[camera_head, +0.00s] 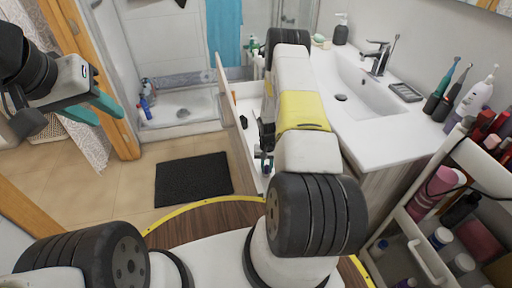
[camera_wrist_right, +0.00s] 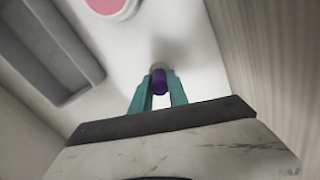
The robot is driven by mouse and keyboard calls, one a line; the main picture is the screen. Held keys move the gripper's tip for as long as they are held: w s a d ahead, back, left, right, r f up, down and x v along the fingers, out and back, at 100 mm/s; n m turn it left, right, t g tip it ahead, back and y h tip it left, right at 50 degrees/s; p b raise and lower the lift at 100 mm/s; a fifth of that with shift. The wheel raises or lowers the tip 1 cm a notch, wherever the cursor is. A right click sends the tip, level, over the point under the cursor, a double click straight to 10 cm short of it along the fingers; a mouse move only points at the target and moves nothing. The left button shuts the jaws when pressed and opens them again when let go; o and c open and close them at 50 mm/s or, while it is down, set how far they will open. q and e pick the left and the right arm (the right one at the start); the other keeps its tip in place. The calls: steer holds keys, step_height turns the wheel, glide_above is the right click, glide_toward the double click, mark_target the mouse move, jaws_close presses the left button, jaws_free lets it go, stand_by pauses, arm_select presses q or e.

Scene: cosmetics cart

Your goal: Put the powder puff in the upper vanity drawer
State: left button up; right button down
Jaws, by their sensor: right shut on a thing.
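The vanity drawer (camera_head: 228,88) is pulled out below the sink counter, its pale inside partly hidden by my right arm. My right gripper (camera_head: 265,162) points down over the drawer. In the wrist view the right gripper (camera_wrist_right: 158,88) is shut on a small purple thing with a pale end, which I take for the powder puff (camera_wrist_right: 160,82). It is over a white surface that looks like the drawer floor; I cannot tell whether it touches. My left gripper (camera_head: 95,108) is open and empty at the left, away from the vanity.
In the wrist view a pink-topped round thing (camera_wrist_right: 110,5) and a grey tray (camera_wrist_right: 55,45) lie close by, with a wood-grained panel (camera_wrist_right: 265,50) at right. A cart (camera_head: 425,255) full of bottles stands at right. A dark mat (camera_head: 193,180) lies on the floor.

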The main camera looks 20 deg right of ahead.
steer(key=shift+f, duration=0.2)
steer(key=c, duration=1.3)
jaws_free()
steer(key=shift+r, duration=0.1)
